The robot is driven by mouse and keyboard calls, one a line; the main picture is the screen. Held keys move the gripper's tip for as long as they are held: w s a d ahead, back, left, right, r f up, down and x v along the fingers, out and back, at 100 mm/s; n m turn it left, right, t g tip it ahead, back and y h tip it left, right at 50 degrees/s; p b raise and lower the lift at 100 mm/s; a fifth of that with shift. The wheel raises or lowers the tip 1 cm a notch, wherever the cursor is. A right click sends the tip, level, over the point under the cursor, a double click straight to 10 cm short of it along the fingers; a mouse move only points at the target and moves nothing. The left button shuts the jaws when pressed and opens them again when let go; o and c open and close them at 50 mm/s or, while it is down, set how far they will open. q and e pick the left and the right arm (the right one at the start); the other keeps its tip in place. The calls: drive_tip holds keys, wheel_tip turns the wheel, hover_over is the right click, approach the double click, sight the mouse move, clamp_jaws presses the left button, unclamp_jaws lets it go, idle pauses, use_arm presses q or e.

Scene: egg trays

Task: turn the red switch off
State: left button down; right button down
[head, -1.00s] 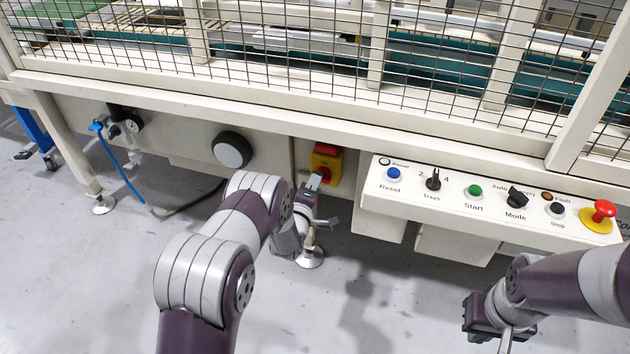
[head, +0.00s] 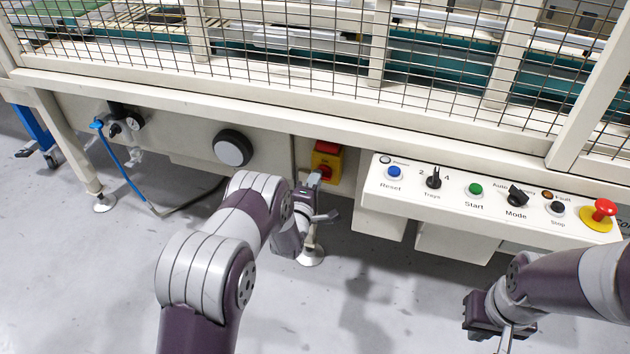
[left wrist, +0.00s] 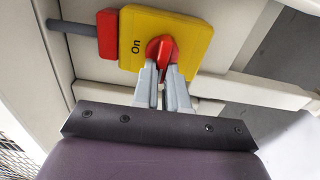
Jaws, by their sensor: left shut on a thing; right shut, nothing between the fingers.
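The red switch (left wrist: 160,48) is a red rotary handle on a yellow plate (left wrist: 192,40) on the machine's front. In the left wrist view the word "On" shows on the plate beside the handle. The switch also shows in the head view (head: 325,171), partly hidden by my left gripper. My left gripper (left wrist: 163,72) is shut on the red handle, with one finger on each side of it. My right gripper (head: 488,318) is at the lower right of the head view, shut and away from the switch.
A control panel (head: 450,203) with several buttons and knobs and a red emergency stop (head: 603,209) is right of the switch. A round black-rimmed knob (head: 232,148) is to its left. A red block (left wrist: 107,34) with a grey rod adjoins the yellow plate. A mesh guard stands above.

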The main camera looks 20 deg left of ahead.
use_arm(q)
drive_tip(key=c, duration=1.2)
unclamp_jaws()
drive_tip(key=shift+o, duration=0.2)
drive_tip(key=shift+s, duration=0.1)
drive_tip(key=s+p, duration=0.4)
drive_tip(key=s, duration=0.8)
drive_tip(key=shift+s+a, duration=0.25)
drive_tip(key=shift+s, duration=0.05)
